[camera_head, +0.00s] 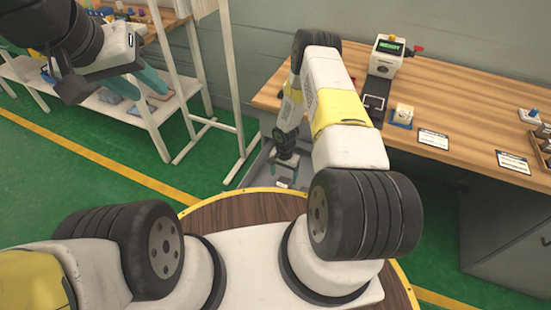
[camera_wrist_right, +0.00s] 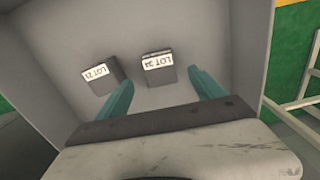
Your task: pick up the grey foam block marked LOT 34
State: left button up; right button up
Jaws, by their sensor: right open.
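In the right wrist view, the grey block marked LOT 34 (camera_wrist_right: 160,75) lies on the floor of a light grey bin (camera_wrist_right: 205,30), its white label facing the camera. My right gripper (camera_wrist_right: 161,84) is open, with its teal fingers on either side of the view. The block appears between and just beyond the fingertips, not held. In the head view, my right gripper (camera_head: 286,165) reaches down into the bin beside the table. My left gripper (camera_head: 136,84) is up at the upper left, its teal fingers apart and empty.
A second dark grey block (camera_wrist_right: 100,75) with a LOT label lies left of the first; its number is hard to read. The bin walls surround both. A wooden table (camera_head: 460,105) with a device (camera_head: 385,55) stands at right, a white shelf rack (camera_head: 130,110) at left.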

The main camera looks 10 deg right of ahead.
aim_at(283, 182)
notch_tip(283, 182, down, 6)
jog(key=shift+f, duration=0.1)
jog(key=c, duration=1.4)
jog(key=shift+c, duration=0.2)
